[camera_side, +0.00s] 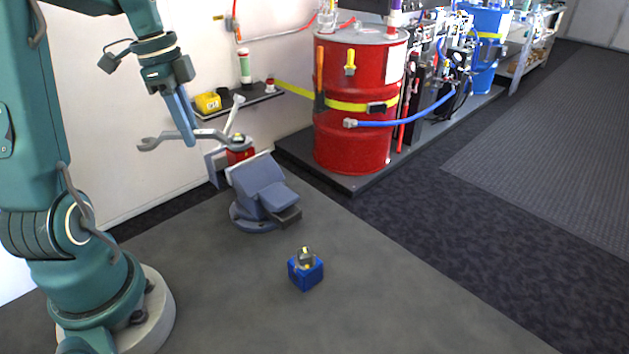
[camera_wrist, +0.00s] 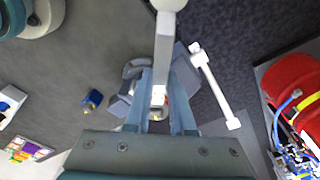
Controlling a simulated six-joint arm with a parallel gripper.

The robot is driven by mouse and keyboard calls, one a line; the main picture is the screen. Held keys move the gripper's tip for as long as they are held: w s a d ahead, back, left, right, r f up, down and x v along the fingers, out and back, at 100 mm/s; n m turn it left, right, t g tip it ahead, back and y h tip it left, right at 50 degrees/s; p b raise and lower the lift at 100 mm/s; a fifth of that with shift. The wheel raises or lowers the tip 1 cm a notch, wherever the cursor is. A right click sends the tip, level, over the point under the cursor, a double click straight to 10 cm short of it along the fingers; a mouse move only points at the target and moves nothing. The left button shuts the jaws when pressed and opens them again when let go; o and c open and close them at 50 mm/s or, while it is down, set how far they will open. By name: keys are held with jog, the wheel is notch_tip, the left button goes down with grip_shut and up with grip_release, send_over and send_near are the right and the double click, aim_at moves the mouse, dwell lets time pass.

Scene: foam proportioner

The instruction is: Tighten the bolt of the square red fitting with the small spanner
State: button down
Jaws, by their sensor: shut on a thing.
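My gripper (camera_side: 188,140) is above and left of the vice, its two blue fingers pointing down. It is shut on a grey spanner (camera_side: 172,137), whose open jaw points left and whose other end reaches right towards the red fitting. The spanner also shows between the fingers in the wrist view (camera_wrist: 163,48). The square red fitting (camera_side: 238,157) sits at the top of the grey-blue vice (camera_side: 258,178), with a small yellowish and dark top that looks like its bolt. I cannot tell whether the spanner touches the bolt. In the wrist view the fingers mostly hide the fitting.
A pale vice bar (camera_wrist: 215,85) with knobbed ends stands beside the spanner. A blue block (camera_side: 305,274) with a dark and yellow piece on top is on the bench. A wall shelf (camera_side: 240,101) holds a yellow item. A red drum (camera_side: 355,140) stands behind.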

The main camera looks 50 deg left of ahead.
jog(key=w+m, duration=0.1)
jog(key=m, duration=0.1)
jog(key=w+a+m, duration=0.1)
jog(key=m, duration=0.1)
jog(key=w+a+m, duration=0.1)
jog(key=m, duration=0.1)
jog(key=shift+w+a+g+h, duration=0.2)
jog(key=shift+w+g+h, duration=0.1)
jog(key=shift+w+h, duration=0.1)
jog(key=w+m, duration=0.1)
jog(key=m, duration=0.1)
jog(key=w+m, duration=0.1)
jog(key=shift+w+a+m+g, duration=0.15)
jog(key=shift+w+m+g, duration=0.15)
jog(key=shift+w+m, duration=1)
jog(key=shift+m, duration=0.3)
jog(key=shift+s, duration=0.1)
